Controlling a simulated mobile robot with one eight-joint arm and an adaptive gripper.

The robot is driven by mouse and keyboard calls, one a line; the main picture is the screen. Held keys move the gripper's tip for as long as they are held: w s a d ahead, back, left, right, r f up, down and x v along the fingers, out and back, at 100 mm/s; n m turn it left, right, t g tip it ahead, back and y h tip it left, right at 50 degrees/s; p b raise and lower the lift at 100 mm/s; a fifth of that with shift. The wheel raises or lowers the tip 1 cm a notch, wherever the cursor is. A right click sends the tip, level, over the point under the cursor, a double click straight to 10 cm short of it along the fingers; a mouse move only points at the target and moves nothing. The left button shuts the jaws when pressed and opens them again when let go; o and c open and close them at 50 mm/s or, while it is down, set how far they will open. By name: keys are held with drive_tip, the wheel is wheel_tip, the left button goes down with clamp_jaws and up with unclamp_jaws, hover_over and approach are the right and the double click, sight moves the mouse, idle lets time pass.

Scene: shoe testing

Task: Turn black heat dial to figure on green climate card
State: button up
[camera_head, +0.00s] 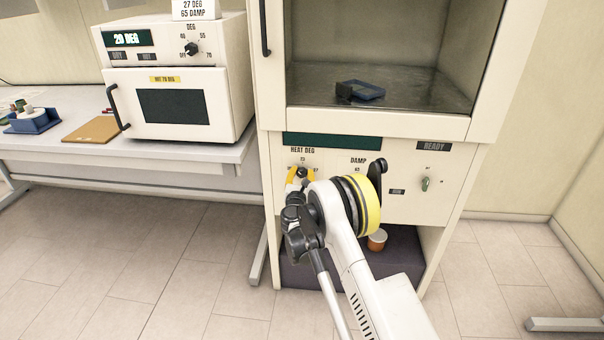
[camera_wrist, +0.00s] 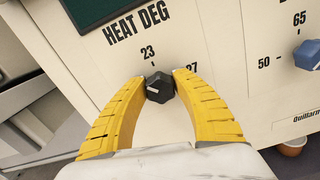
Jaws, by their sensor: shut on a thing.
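The black heat dial (camera_wrist: 160,86) sits under the words HEAT DEG on the tall cream cabinet, with 23 above it and 27 to its upper right. A pale mark shows on its lower left part; I cannot tell exactly which figure it points at. My gripper (camera_wrist: 159,80) has its yellow fingers shut on the dial, one on each side. In the head view my gripper (camera_head: 300,174) covers part of the dial and its scale. A card (camera_head: 195,9) on top of the oven reads 27 DEG, 65 DAMP; it looks white here, not green.
A blue damp dial (camera_wrist: 307,55) is to the right, with 50 and 65 beside it. The oven (camera_head: 175,90) on the left bench has its own black dial (camera_head: 192,48). An orange cup (camera_head: 377,240) stands on the low shelf.

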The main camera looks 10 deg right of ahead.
drive_tip(key=m, duration=0.4)
drive_tip(key=shift+m, duration=0.3)
drive_tip(key=m, duration=0.4)
drive_tip(key=shift+d, duration=0.1)
drive_tip(key=m, duration=0.5)
drive_tip(key=shift+f+m, duration=0.1)
drive_tip(key=shift+m, duration=2)
drive_tip(key=o, duration=1.2)
